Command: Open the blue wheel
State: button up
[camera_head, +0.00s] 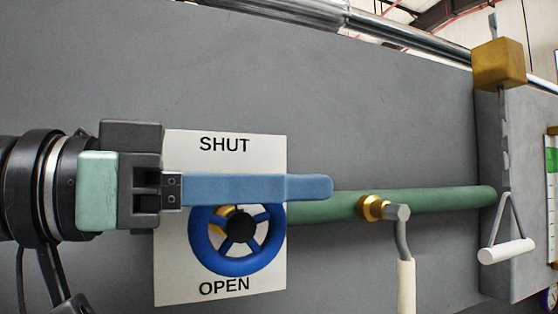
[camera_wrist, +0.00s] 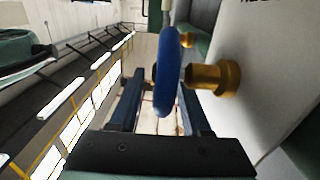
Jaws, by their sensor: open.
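The blue wheel (camera_head: 237,267) has a black hub and sits on a white plate (camera_head: 175,280) marked SHUT above and OPEN below. My gripper (camera_head: 322,188) reaches in from the left in the head view, and its blue fingers cover the wheel's top edge. In the wrist view the wheel (camera_wrist: 165,90) shows edge-on, with its rim between the two fingers of my gripper (camera_wrist: 158,82). The fingers are open, with gaps visible on both sides of the rim. A brass stem (camera_wrist: 212,78) joins the wheel side to the panel.
A green pipe (camera_head: 440,199) runs right from behind the wheel to a brass fitting (camera_head: 372,208) with a cream-handled lever (camera_head: 405,285). A white T-handle (camera_head: 506,251) hangs farther right under a wooden block (camera_head: 498,63). The grey panel (camera_head: 300,90) above is bare.

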jog(key=shift+w+d+f, duration=0.1)
jog(key=shift+w+d, duration=0.05)
jog(key=shift+w, duration=0.1)
jog(key=shift+s, duration=0.2)
jog(key=c, duration=0.4)
grip_shut()
